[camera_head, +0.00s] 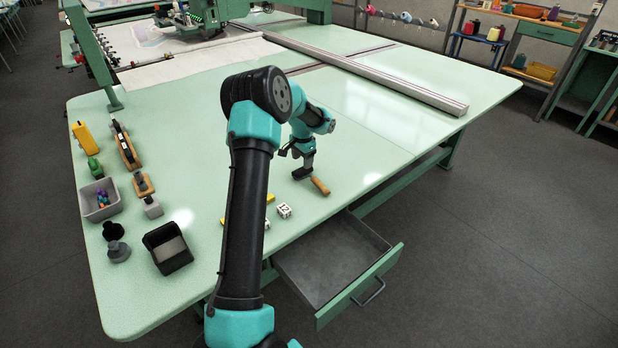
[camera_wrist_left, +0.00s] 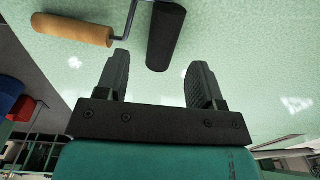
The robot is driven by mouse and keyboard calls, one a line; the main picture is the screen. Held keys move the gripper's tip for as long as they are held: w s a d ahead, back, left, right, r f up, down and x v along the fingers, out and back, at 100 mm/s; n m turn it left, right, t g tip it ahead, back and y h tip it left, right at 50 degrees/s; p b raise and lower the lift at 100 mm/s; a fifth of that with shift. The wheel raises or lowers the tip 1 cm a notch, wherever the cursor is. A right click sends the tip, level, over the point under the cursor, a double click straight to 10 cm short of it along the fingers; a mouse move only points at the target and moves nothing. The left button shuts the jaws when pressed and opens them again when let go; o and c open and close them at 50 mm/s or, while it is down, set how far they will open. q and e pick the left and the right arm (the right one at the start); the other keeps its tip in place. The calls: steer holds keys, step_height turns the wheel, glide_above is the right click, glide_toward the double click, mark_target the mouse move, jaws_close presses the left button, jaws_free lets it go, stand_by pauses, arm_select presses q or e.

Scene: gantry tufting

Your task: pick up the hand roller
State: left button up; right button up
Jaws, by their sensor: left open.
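The hand roller has a dark cylinder and a tan wooden handle (camera_head: 320,186) and lies on the pale green table (camera_head: 370,125) near its front edge. In the left wrist view its dark roller (camera_wrist_left: 166,38) and wooden handle (camera_wrist_left: 72,29) show clearly, joined by a bent metal rod. My left gripper (camera_head: 302,162) is right at the roller end in the head view, hiding part of it. In the wrist view the two fingers of my left gripper (camera_wrist_left: 158,66) are spread apart, with the dark roller just beyond the gap. Nothing is held between them. My right gripper is not in view.
An open drawer (camera_head: 325,262) juts out below the front edge. A white marked cube (camera_head: 284,211) lies close by. A black tray (camera_head: 168,248), a grey bin (camera_head: 99,200) and several tools stand at the left. A metal rail (camera_head: 370,75) crosses the back.

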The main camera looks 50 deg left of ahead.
arm_select(q)
steer(key=shift+f, duration=0.3)
steer(key=shift+w+a+f, duration=0.15)
steer(key=shift+f, duration=1.15)
steer(key=shift+w+a+f, duration=0.1)
steer(key=shift+a+f, duration=0.05)
steer(key=shift+f, duration=1.15)
steer(key=shift+c, duration=0.2)
steer(key=c, duration=1)
